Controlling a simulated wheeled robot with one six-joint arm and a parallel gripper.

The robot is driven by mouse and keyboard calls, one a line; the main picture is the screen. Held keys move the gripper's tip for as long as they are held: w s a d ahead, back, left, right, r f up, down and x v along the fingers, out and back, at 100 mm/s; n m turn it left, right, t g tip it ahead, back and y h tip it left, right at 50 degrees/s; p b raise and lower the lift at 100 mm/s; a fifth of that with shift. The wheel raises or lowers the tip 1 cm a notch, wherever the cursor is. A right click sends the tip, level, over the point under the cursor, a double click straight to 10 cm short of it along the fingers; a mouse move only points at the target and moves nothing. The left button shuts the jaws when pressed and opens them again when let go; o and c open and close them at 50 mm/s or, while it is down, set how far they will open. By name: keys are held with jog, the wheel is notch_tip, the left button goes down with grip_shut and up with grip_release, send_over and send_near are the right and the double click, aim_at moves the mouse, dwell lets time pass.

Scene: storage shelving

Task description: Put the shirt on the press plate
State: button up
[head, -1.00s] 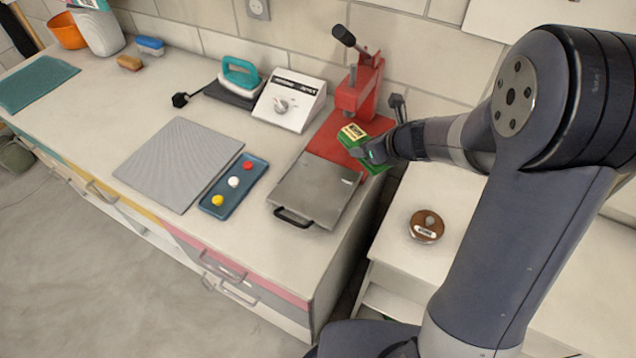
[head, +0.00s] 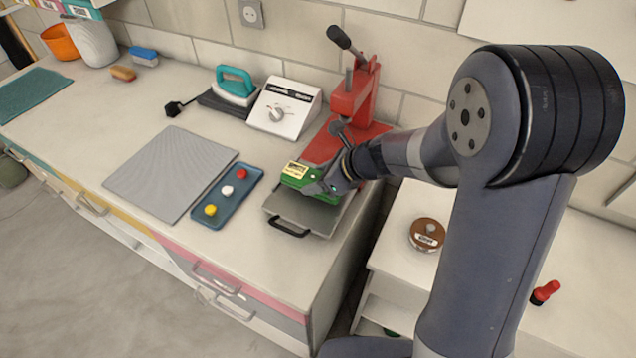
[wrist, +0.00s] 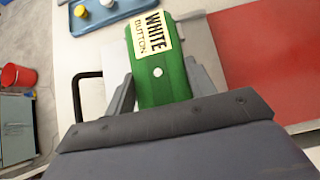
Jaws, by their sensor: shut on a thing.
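The shirt (head: 295,171) is a green folded block with a pale label. In the wrist view the shirt (wrist: 165,80) shows a "WHITE BUTTON" label and a white dot. My gripper (head: 318,186) is shut on it, with one finger on each side. The press plate (head: 322,217) is a flat grey plate with a black handle at its front, before the red press. The shirt is over the plate's back left part. I cannot tell whether it touches the plate. My gripper and the shirt hide part of the plate.
The red press (head: 355,95) stands behind the plate. A blue tray (head: 231,205) with red, white and yellow buttons and a grey ridged mat (head: 170,172) lie to the left. A white control box (head: 285,108) and an iron (head: 235,85) stand behind. A brown round tin (head: 425,234) sits right.

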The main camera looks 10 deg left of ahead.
jog(key=shift+f, duration=0.75)
jog(key=shift+f, duration=0.25)
jog(key=o, duration=1.1)
jog(key=shift+r, duration=0.1)
jog(key=shift+d+r, duration=0.15)
jog(key=shift+r, duration=0.25)
jog(key=v, duration=1.1)
jog(key=shift+p, duration=0.35)
jog(key=shift+s+d+r, duration=0.1)
jog(key=shift+d+r, duration=0.05)
